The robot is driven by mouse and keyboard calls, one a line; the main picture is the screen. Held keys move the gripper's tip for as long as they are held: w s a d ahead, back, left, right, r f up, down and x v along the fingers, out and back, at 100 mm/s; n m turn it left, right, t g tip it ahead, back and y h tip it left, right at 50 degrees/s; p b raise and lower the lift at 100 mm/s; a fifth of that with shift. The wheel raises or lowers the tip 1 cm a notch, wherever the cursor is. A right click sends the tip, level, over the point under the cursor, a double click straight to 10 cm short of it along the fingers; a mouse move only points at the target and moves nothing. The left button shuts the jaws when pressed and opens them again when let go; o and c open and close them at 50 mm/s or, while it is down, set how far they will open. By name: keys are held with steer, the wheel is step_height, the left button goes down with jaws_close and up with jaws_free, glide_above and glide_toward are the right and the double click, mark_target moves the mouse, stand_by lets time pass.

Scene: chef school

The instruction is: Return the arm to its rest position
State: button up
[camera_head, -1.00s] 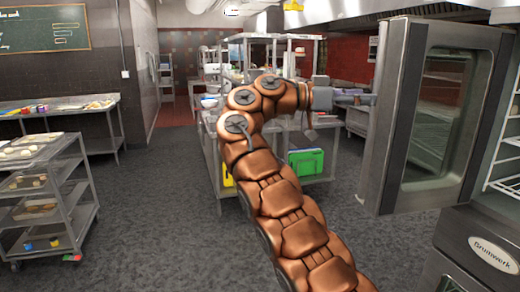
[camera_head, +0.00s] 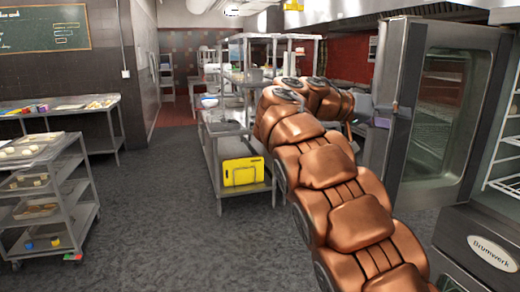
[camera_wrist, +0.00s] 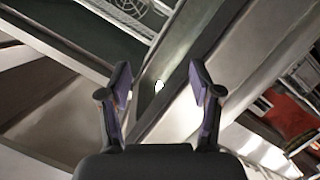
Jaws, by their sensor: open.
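My copper-coloured arm (camera_head: 330,165) rises from the lower right of the head view and bends away to the right near the oven door. My gripper (camera_wrist: 160,78) shows in the wrist view with its two dark, purple-tinted fingers spread apart and nothing held between them. In the head view most of the gripper is hidden behind the arm; a small purple part shows beside the door's left edge. The oven door (camera_head: 398,70) stands open. A tilted metal frame fills the wrist view beyond the fingers; I cannot tell whether they touch it.
The oven body (camera_head: 490,235) is close on the right. A steel worktable (camera_head: 212,150) with a yellow board (camera_head: 242,171) on its lower shelf stands left of the arm. A tray cart (camera_head: 75,200) is at far left. The floor between them is free.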

steer(key=s+d+f+n+g+y, duration=0.2)
steer(key=s+f+n+y, duration=0.45)
steer(key=s+f, duration=1.3)
steer(key=s+a+f+n+y, duration=0.1)
steer(key=s+a+f+y, duration=0.2)
steer(key=s+a+f, duration=0.2)
steer(key=s+a+f+n+g+y, duration=0.1)
steer(key=s+a+f+y, duration=0.2)
steer(key=s, duration=0.7)
steer(key=s+a+f+n+y, duration=0.1)
steer(key=s+a+f+y, duration=0.2)
steer(key=s+a+f, duration=0.4)
steer(key=shift+s+f+g, duration=0.4)
steer(key=shift+s+f, duration=0.1)
steer(key=shift+f, duration=0.25)
